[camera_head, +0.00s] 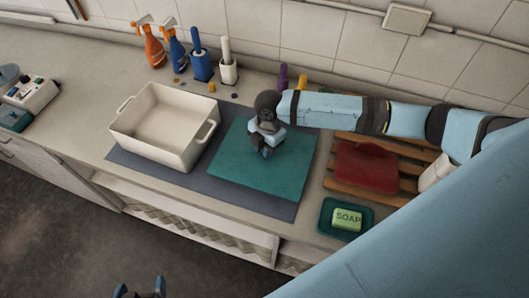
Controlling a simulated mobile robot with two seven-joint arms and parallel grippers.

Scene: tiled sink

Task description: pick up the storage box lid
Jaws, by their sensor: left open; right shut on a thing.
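The storage box lid (230,163) looks like a flat teal panel lying over the dark grey mat (140,166) on the counter. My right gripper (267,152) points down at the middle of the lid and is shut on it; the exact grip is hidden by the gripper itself. I cannot tell whether the lid is lifted off the mat. The open white storage box (165,128), with a handle at each end, stands just left of the lid and looks empty. My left gripper (141,287) is open and empty at the bottom edge, in front of the counter.
Behind the box stand an orange spray bottle (154,52), a blue spray bottle (177,55) and brushes in blue (202,66) and white (228,68) holders. A wooden rack with a red item (366,165) and a soap dish (331,222) lie to the right.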

